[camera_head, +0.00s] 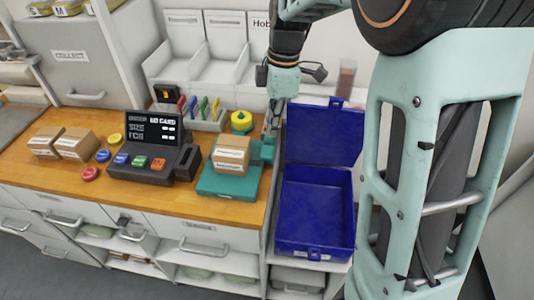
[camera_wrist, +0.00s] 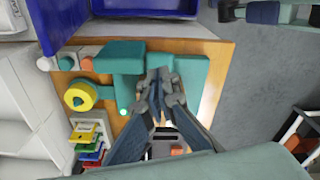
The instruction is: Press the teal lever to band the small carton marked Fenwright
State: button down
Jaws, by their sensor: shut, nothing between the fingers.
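A small brown carton (camera_head: 231,160) with a white label sits on the teal banding machine (camera_head: 214,187); its print is too small to read. The teal lever part (camera_head: 262,150) stands at the machine's right, behind the carton. My gripper (camera_head: 271,128) is shut and empty, pointing down just above and behind this part; contact cannot be told. In the wrist view my fingertips (camera_wrist: 160,75) come together over the teal machine, beside a raised teal block (camera_wrist: 119,57). The fingers hide part of the machine there, and the carton cannot be made out.
Two more cartons (camera_head: 60,143) sit at the counter's left. A black terminal (camera_head: 150,150) with coloured buttons stands left of the machine. A yellow-topped round thing (camera_head: 241,121) stands behind the carton. An open blue case (camera_head: 316,205) lies to the right.

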aim_at(269, 151)
jog(key=f+b, duration=0.2)
jog(key=f, duration=0.1)
jog(key=f+b, duration=0.1)
jog(key=f, duration=0.1)
jog(key=shift+a, duration=0.25)
jog(key=shift+r, duration=0.1)
